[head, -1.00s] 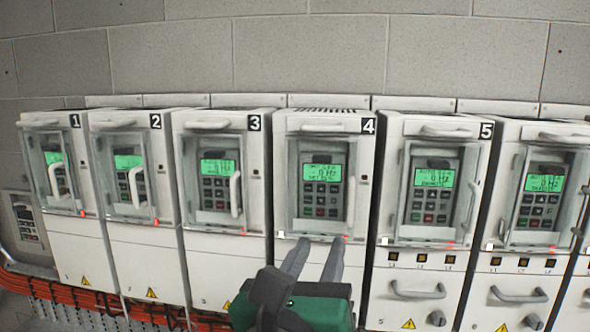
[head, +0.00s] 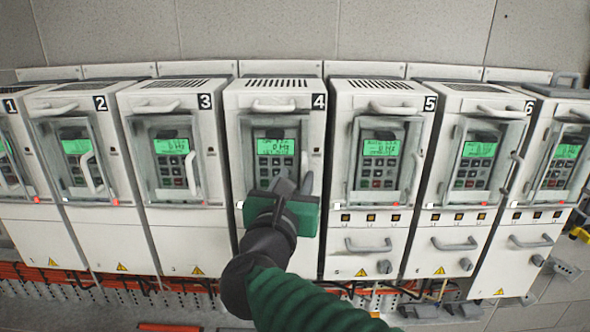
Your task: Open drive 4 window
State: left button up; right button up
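Drive 4 (head: 274,98) is the white cabinet in the middle of the head view, with a "4" label at its top right. Its clear window (head: 248,155) looks closed over a lit green display and a dark keypad. The window's upright handle (head: 304,162) is at its right side, its lower part hidden. My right gripper (head: 296,183) is in front of the lower window, pointing at it. Its two grey fingers look apart, near the handle; contact cannot be told. The green gripper body hides the window's lower edge. My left gripper is out of view.
Drive 3 (head: 176,97) stands close on the left and drive 5 (head: 382,97) close on the right, their windows closed. Drive 5 has a lower drawer-like handle (head: 368,246). Orange cables (head: 120,280) run along the bottom. Free room lies in front of the row.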

jog(key=shift+s+d, duration=0.15)
jog(key=shift+d, duration=0.55)
jog(key=shift+c, duration=0.2)
jog(key=shift+d, duration=0.25)
jog(key=c, duration=0.5)
jog(key=shift+a, duration=0.1)
grip_shut()
jog(key=shift+a, duration=0.15)
jog(key=shift+a, duration=0.1)
